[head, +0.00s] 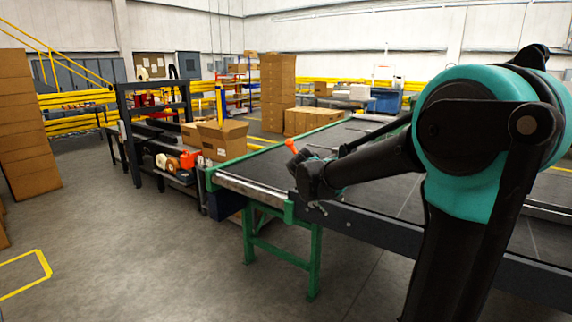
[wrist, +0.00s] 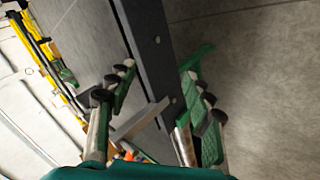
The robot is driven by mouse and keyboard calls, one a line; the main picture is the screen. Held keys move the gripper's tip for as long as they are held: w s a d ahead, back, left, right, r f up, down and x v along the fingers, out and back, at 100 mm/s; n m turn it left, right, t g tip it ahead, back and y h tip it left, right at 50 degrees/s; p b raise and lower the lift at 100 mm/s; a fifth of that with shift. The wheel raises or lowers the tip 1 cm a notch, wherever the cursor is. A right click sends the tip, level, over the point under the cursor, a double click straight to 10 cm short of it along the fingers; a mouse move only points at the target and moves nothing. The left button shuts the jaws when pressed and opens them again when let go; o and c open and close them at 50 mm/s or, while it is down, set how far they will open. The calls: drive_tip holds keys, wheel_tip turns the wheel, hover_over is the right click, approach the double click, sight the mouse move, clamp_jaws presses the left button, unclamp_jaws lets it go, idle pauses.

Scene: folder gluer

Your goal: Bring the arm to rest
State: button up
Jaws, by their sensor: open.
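My arm (head: 472,140), black with teal joint covers, fills the right of the head view and reaches left over the conveyor's near side. My gripper (wrist: 158,72) is open in the wrist view, its two green-padded fingers spread apart. No held object is visible between the fingers. The dark side rail (wrist: 150,40) of the conveyor runs behind the gap between them; I cannot tell how far away it is. In the head view the gripper end is small and dark against the conveyor, and its fingers are hard to make out.
A conveyor (head: 262,167) with green legs (head: 316,255) stands beneath the arm. An orange-tipped part (head: 291,146) shows near the arm's end. A dark rack (head: 160,130) and an open carton (head: 222,140) stand to the left.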

drive_tip(key=s+d+f+m+g+y, duration=0.1)
drive_tip(key=s+d+f+m+y, duration=0.1)
drive_tip(key=s+f, duration=0.6)
drive_tip(key=s+d+f+m+g+y, duration=0.1)
drive_tip(key=s+f, duration=0.8)
drive_tip(key=s, duration=0.9)
drive_tip(key=shift+d+f+m+y, duration=0.25)
drive_tip(key=shift+d+m+y, duration=0.35)
drive_tip(key=shift+m+y, duration=0.45)
